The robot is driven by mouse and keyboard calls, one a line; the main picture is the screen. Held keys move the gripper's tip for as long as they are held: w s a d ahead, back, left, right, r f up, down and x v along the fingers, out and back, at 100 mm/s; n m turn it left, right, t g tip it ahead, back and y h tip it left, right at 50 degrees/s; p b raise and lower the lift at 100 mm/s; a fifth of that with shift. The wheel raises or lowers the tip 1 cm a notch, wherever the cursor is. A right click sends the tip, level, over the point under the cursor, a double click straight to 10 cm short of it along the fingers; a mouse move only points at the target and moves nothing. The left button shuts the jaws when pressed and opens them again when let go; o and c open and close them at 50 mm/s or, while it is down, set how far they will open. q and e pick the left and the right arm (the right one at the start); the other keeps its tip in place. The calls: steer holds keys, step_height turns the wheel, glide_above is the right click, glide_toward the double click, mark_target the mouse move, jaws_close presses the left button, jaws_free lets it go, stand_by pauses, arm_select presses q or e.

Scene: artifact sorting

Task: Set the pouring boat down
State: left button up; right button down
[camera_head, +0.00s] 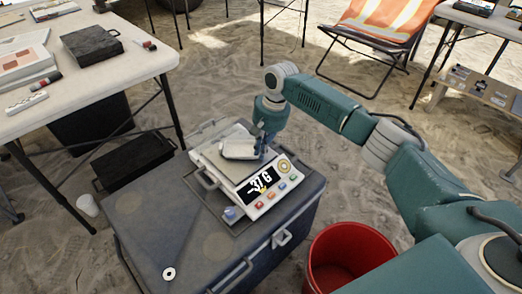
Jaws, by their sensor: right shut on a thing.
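A white pouring boat (238,148) is on or just over the pan of a digital scale (250,200); I cannot tell whether it rests on the pan. My left gripper is not in view.
A white table (95,90) is at upper left, with a folding chair (375,25) behind.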

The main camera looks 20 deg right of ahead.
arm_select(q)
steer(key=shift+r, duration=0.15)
arm_select(e)
steer(key=shift+f, duration=0.1)
steer(key=c, duration=1.9)
jaws_free()
